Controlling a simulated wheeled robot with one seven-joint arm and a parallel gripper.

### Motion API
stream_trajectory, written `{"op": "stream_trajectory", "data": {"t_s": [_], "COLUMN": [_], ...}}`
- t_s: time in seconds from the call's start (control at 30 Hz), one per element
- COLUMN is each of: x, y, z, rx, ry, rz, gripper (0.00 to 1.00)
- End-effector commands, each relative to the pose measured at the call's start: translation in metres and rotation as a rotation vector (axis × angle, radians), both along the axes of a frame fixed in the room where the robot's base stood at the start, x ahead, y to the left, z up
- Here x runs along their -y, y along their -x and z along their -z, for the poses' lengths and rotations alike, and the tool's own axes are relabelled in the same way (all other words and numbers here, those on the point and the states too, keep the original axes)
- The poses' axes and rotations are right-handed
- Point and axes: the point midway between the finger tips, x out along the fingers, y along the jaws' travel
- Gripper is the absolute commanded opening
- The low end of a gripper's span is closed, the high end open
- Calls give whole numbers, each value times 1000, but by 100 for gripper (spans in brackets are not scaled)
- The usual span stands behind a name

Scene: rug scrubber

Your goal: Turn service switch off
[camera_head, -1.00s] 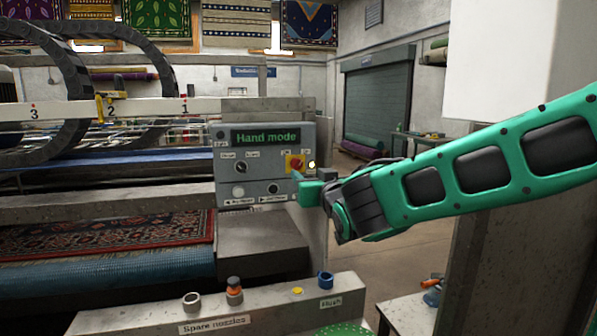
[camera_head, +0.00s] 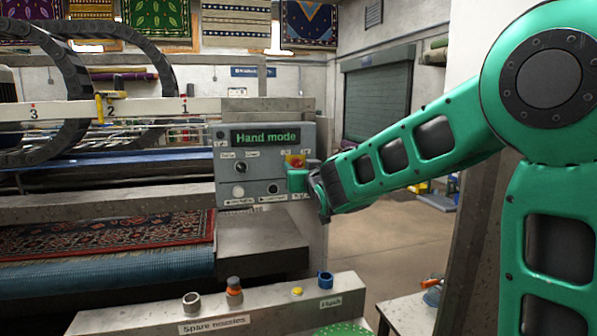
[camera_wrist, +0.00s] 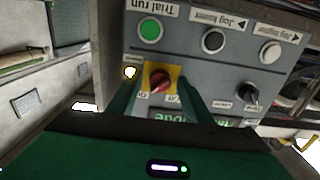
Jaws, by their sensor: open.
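The likely service switch, a red rotary knob on a yellow plate (camera_head: 294,160), is on the right side of the grey control panel (camera_head: 232,165). In the wrist view the knob (camera_wrist: 160,80) lies between the two green fingers, its handle slanted. The labels beside it are too small to read surely. My gripper (camera_head: 297,180) is at the panel, covering the lower part of the switch in the head view. In the wrist view my gripper (camera_wrist: 158,88) is open, with one finger on each side of the yellow plate. I cannot tell whether the fingers touch the knob.
The panel display (camera_head: 265,138) reads "Hand mode". A green button (camera_wrist: 150,30), a black button (camera_wrist: 213,41), a white button (camera_wrist: 270,52) and a black selector (camera_wrist: 250,93) are near the switch. A lit lamp (camera_wrist: 130,72) is beside it. A nozzle ledge (camera_head: 250,310) stands in front.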

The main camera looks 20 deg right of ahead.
Motion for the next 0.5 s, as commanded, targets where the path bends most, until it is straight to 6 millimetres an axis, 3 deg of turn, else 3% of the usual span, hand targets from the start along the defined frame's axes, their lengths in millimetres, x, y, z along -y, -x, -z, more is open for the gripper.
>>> {"op": "stream_trajectory", "data": {"t_s": [0.07,0.23,0.5], "x": [0,0,1], "y": [0,0,0], "z": [0,0,0], "rx": [0,0,0], "ry": [0,0,14], "rz": [0,0,1], "gripper": [46,5,5]}}
